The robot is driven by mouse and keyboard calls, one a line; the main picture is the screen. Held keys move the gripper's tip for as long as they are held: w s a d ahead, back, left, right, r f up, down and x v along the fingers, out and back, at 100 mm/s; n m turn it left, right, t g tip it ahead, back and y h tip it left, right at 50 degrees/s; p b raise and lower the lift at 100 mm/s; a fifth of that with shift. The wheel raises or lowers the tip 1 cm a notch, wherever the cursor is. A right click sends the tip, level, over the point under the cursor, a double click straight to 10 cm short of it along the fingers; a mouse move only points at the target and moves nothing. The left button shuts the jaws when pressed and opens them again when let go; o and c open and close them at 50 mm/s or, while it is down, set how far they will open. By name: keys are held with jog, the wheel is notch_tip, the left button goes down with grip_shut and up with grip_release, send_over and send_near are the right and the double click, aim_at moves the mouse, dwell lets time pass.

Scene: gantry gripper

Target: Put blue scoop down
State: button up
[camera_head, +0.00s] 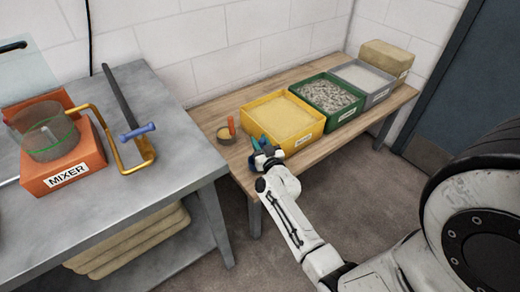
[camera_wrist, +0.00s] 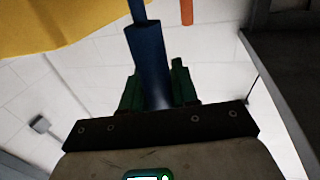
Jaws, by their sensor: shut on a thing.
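My gripper (camera_head: 258,147) is over the front edge of the wooden table, just front-left of the yellow bin. In the wrist view, its two green fingers (camera_wrist: 156,84) are shut on the dark blue handle of the blue scoop (camera_wrist: 150,55). The handle stands up between the fingers and runs out of the top of that view. The scoop's bowl is not clear in either view. In the head view the scoop is mostly hidden by my gripper, so I cannot tell whether it touches the table.
The yellow bin (camera_head: 283,142), green bin (camera_head: 330,121) and grey bin (camera_head: 381,93) stand in a row on the wooden table (camera_head: 212,117). A small round pot (camera_head: 226,139) and an orange upright handle (camera_head: 231,126) are left of them. A metal table (camera_head: 185,165) with an orange mixer (camera_head: 62,176) stands left.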

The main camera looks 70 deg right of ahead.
jog(key=shift+f, duration=0.55)
jog(key=shift+f+b, duration=0.2)
jog(key=shift+b, duration=0.15)
jog(key=o, duration=0.9)
jog(key=shift+o, duration=0.2)
